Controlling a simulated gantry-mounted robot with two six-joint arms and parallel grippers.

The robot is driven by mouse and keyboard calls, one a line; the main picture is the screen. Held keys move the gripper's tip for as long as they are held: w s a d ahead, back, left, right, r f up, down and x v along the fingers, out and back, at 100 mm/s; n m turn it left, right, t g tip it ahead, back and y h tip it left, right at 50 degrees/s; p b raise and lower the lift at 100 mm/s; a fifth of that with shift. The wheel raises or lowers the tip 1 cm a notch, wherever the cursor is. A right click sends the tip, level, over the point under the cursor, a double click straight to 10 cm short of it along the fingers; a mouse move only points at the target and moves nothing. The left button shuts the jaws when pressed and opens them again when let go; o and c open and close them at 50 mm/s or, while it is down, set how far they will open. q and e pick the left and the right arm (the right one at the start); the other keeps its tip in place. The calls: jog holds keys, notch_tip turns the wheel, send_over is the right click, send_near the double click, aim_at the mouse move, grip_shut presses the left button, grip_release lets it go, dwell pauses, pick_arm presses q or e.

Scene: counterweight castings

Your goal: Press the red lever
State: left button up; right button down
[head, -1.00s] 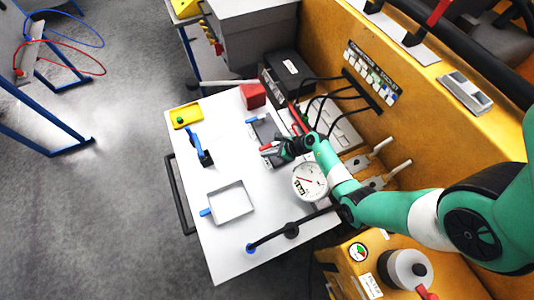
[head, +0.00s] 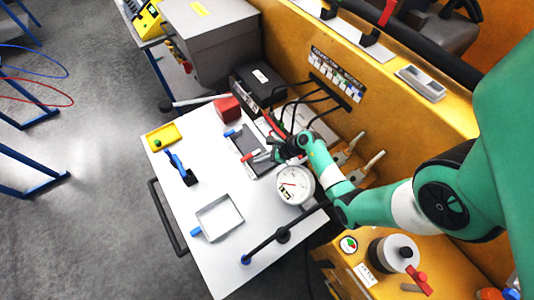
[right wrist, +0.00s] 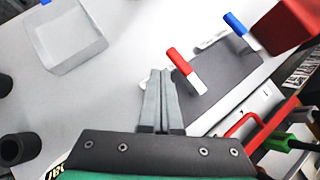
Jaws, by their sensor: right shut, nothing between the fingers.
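A lever with a red grip and white lower part (right wrist: 183,64) stands on a dark plate (right wrist: 218,78) in the right wrist view. In the head view its red tip (head: 247,156) shows small on the white table. My right gripper (right wrist: 160,74) is shut and empty, its tips just left of the red lever in the wrist view; contact cannot be told. In the head view my right gripper (head: 272,154) is right beside the lever. A blue-tipped lever (right wrist: 238,28) is at the plate's far end. My left gripper is not in view.
A red block (head: 227,108) sits at the table's (head: 194,250) back edge. A round gauge (head: 295,185) stands beside my arm. A shallow square tray (head: 218,217), a blue-handled part (head: 180,166) and a yellow tray (head: 163,137) are on the left, with bare tabletop between them.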

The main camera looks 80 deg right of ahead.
jog(key=v, duration=0.5)
jog(key=shift+s+r+p, duration=0.15)
jog(key=shift+p, duration=0.25)
